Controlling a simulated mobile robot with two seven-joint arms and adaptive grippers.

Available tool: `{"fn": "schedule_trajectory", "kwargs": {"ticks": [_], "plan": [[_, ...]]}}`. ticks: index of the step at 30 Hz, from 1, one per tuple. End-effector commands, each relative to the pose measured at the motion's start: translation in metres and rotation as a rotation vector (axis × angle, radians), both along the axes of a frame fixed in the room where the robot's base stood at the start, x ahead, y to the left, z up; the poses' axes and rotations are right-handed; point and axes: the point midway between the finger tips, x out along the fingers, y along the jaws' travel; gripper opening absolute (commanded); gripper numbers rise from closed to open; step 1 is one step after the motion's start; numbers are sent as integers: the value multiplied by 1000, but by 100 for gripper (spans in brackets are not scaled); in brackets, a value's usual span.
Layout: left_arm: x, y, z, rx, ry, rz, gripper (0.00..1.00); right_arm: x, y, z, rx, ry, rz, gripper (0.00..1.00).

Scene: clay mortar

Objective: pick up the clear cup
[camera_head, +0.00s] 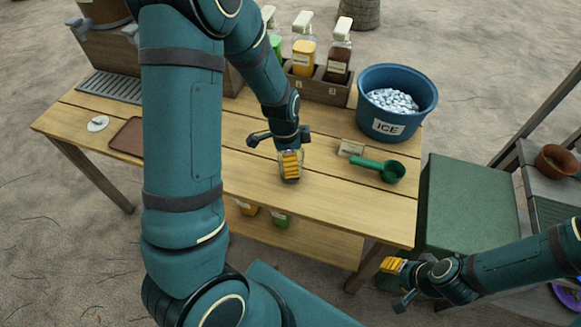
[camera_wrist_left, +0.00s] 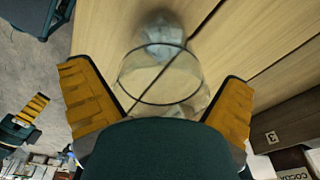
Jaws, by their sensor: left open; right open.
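The clear cup (camera_wrist_left: 165,78) stands on the wooden table (camera_head: 345,205), and I look down on its round rim in the left wrist view. My left gripper (camera_wrist_left: 152,90) is open, with one yellow-padded finger on each side of the cup. I cannot tell whether either finger touches it. In the head view the left gripper (camera_head: 290,162) hides most of the cup, and only a little clear wall (camera_head: 291,180) shows below the pads. My right gripper (camera_head: 394,282) is open and empty, off the table's front right corner.
A blue ice tub (camera_head: 368,117) and a green scoop (camera_head: 380,167) are on the table's right. A small label card (camera_head: 351,147) lies nearby. A bottle rack (camera_head: 318,88) stands behind. A brown mat (camera_head: 126,138) lies left. The front strip is clear.

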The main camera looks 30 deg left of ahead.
Motion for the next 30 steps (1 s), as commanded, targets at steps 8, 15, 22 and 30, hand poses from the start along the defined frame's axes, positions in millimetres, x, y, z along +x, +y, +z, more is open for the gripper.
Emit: {"fn": "schedule_trajectory", "kwargs": {"ticks": [8, 15, 22, 30], "plan": [[0, 0, 0, -1, -1, 0, 75, 0, 0, 0, 0, -1, 0, 46], [0, 0, 0, -1, -1, 0, 35, 0, 0, 0, 0, -1, 0, 46], [0, 0, 0, 0, -1, 0, 34, 0, 0, 0, 0, 0, 0, 46], [1, 0, 8, -1, -4, 0, 34, 0, 0, 3, 0, 0, 0, 46]]}}
